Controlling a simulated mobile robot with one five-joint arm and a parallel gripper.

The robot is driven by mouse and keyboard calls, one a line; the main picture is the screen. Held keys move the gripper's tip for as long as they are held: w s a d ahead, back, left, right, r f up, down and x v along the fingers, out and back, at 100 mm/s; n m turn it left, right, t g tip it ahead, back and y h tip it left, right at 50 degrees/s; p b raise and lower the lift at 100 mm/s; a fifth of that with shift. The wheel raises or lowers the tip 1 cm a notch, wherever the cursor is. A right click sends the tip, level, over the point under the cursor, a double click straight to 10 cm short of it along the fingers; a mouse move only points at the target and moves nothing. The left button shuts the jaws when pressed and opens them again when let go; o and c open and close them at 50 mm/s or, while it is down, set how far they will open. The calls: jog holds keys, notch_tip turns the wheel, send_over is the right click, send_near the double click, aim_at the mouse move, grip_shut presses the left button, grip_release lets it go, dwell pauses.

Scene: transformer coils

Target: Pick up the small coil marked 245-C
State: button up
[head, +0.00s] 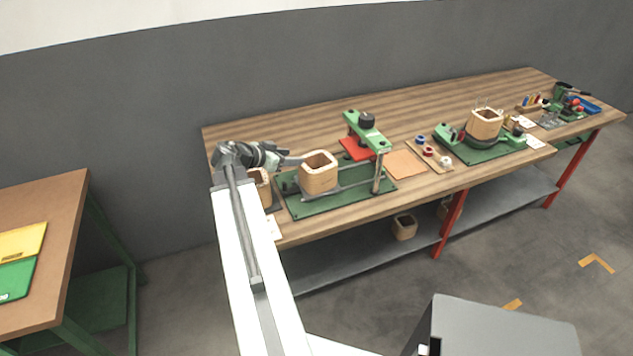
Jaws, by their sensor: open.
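Several square, wood-coloured coils show in the head view, and no marking such as 245-C is legible on any. One coil (318,174) stands on the green plate (325,202) at the near left of the workbench. Another coil (262,188) stands left of it, partly hidden behind my arm. A third coil (485,124) sits on a green fixture farther right. Two more coils (404,227) (444,211) are on the lower shelf. My gripper (295,161) is above the bench's left end, close to the first coil's upper left. It is open; contact cannot be told.
A green clamp-like frame (369,131) with a black knob stands right of the nearest coil. Spools (429,151) and an orange-brown sheet (405,164) lie farther right. The bench's back strip (420,108) is clear. A separate table (55,230) stands at left.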

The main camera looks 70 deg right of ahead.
aim_at(307, 156)
jog(key=b+x, duration=0.1)
jog(key=x, duration=0.2)
jog(key=shift+s, duration=0.1)
jog(key=b+x, duration=0.1)
jog(key=x, duration=0.2)
jog(key=b+x, duration=0.1)
jog(key=x, duration=0.1)
jog(key=shift+w+d+b, duration=0.25)
jog(key=shift+b, duration=0.05)
jog(key=shift+r, duration=0.2)
grip_shut()
jog(key=shift+a, duration=0.1)
dwell(0.8)
